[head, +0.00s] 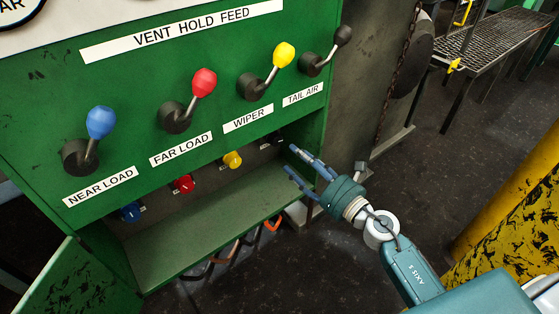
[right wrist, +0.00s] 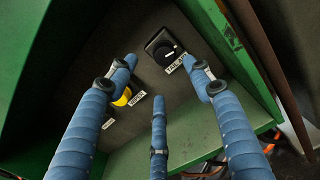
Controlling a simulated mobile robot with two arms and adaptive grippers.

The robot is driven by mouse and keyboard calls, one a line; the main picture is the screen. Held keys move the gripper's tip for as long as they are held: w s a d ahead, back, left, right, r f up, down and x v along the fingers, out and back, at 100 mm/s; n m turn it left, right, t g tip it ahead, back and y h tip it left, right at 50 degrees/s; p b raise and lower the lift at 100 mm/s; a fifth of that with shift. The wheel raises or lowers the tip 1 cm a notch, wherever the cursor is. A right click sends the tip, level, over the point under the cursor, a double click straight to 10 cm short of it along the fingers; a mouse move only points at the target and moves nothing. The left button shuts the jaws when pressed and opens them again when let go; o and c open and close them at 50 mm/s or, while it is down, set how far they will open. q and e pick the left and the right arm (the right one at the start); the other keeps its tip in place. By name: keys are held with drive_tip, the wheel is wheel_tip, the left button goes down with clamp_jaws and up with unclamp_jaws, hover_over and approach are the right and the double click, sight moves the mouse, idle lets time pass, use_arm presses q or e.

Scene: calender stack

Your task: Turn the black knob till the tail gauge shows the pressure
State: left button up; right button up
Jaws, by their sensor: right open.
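In the head view the black knob (head: 272,141) is a dark shape at the right end of the recess. My right gripper (head: 291,158) is open and empty at the right edge of the recess, its fingers pointing toward the knob. In the right wrist view its fingers (right wrist: 159,80) are spread in front of the knob, apart from it. The tail gauge is not identifiable. My left gripper is not in view.
Blue (head: 130,212), red (head: 184,184) and yellow (head: 232,160) knobs share the recess. Several coloured levers stand out above, including a black one (head: 343,35). A green shelf (head: 200,238) lies below. A yellow post (head: 520,190) stands at right.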

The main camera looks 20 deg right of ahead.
sight(278, 141)
drive_tip(key=x, duration=1.1)
drive_tip(key=shift+w+d+f, duration=0.2)
drive_tip(key=shift+w, duration=0.15)
drive_tip(key=shift+c, duration=0.5)
